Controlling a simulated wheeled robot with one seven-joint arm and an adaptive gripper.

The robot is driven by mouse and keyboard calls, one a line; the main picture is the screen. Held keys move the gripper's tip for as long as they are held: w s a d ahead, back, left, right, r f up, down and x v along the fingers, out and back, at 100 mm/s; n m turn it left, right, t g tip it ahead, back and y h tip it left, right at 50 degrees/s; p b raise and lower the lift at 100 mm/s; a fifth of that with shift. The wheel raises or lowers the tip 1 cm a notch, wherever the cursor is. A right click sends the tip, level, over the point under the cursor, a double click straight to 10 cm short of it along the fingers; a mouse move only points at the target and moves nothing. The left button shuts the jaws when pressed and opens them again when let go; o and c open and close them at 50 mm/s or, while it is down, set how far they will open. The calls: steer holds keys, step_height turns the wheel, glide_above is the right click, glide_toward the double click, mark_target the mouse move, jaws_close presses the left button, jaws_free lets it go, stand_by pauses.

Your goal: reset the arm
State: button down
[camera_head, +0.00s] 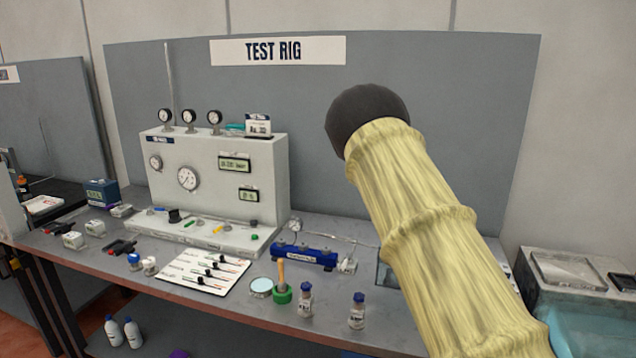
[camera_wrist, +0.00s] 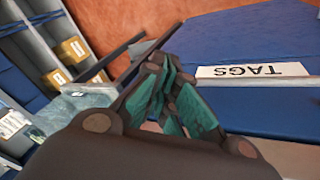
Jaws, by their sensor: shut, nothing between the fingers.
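My arm, in a yellow ribbed sleeve (camera_head: 425,225) with a dark rounded joint (camera_head: 367,112), rises across the right half of the head view. My gripper is outside that view. In the wrist view my gripper (camera_wrist: 170,82) shows at the centre, its dark fingers with teal pads closed together and holding nothing. It points towards a blue surface with a white TAGS label (camera_wrist: 253,71), which appears upside down. The gap between the gripper and that surface cannot be told.
The bench (camera_head: 215,308) carries a white gauge panel (camera_head: 210,165), a blue manifold (camera_head: 304,256), a white card (camera_head: 205,276) and small bottles (camera_head: 305,300). My arm hides part of the bench's right side.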

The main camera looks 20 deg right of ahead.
steer(key=s+a+f+n+y, duration=0.1)
steer(key=s+a+f+n, duration=0.3)
steer(key=a, duration=0.5)
steer(key=s+a+f+n+t+y, duration=0.1)
steer(key=s+a+f+n+y, duration=0.1)
steer(key=s+a+f+n, duration=0.3)
steer(key=s+a+f+n+t+y+b, duration=0.1)
steer(key=s+a+f+n, duration=0.3)
steer(key=a+f, duration=0.5)
steer(key=a, duration=0.4)
steer(key=shift+s+a+y, duration=0.25)
steer(key=shift+a+y, duration=0.05)
